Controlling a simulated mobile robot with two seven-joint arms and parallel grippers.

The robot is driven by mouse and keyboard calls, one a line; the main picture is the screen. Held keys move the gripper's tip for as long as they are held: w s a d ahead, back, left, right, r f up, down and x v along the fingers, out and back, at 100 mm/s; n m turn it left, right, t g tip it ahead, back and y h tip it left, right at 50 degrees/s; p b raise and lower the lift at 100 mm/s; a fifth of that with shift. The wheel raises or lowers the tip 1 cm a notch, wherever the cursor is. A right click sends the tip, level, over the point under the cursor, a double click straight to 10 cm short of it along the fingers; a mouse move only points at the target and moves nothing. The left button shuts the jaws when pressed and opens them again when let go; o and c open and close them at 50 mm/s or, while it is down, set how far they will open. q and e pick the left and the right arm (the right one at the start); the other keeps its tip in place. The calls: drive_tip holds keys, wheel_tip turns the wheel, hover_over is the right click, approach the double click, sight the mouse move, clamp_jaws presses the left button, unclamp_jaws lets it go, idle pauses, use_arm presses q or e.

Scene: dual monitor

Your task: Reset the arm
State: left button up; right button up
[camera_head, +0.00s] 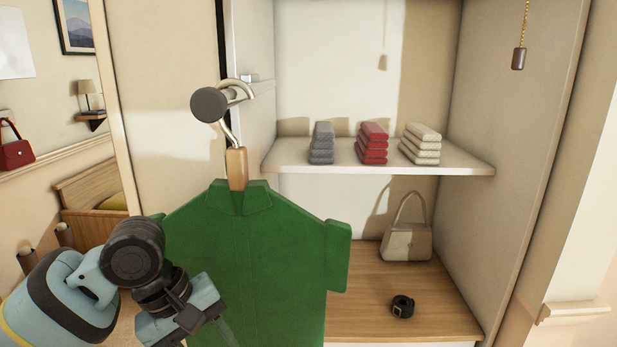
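My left arm comes in from the lower left, and its gripper (222,328) is at the bottom of the view, in front of the lower left part of a green shirt (285,262). The fingertips are cut off or hard to make out, so I cannot tell whether they are open or touch the shirt. The shirt hangs upright from a hanger (236,168) with a metal hook and wooden neck. The hook is at a dark-ended rod (209,105) on the wardrobe's left side. My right gripper is out of view.
A wardrobe shelf (378,168) bears grey (321,143), red (372,143) and cream (420,144) folded stacks. Below, a beige handbag (406,240) and a coiled black belt (402,307) rest on a wooden surface (445,300). A pull cord (519,58) hangs at upper right.

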use_arm(q)
drive_tip(key=s+d+f+m+t+h, duration=0.1)
drive_tip(key=s+d+f+m, duration=0.2)
drive_tip(key=f, duration=0.5)
drive_tip(key=s+d+f+m+t, duration=0.1)
drive_tip(key=s+f+m, duration=0.3)
drive_tip(key=f, duration=0.5)
drive_tip(key=s+a+f+y, duration=0.2)
drive_tip(key=s+a+f, duration=0.15)
drive_tip(key=s, duration=0.25)
drive_tip(key=s+a+f+m+y, duration=0.1)
drive_tip(key=s+a+f, duration=0.2)
drive_tip(key=s+a, duration=0.25)
drive_tip(key=s+a+f+y, duration=0.2)
drive_tip(key=s+a+f, duration=0.1)
drive_tip(key=s, duration=0.4)
drive_tip(key=w+d+f+t+h, duration=0.1)
drive_tip(key=w+d+f+t, duration=0.1)
drive_tip(key=w+f+t, duration=0.4)
drive_tip(key=shift+w+f+m+t+h, duration=0.35)
drive_tip(key=shift+f+t, duration=0.35)
drive_tip(key=shift+f, duration=1.35)
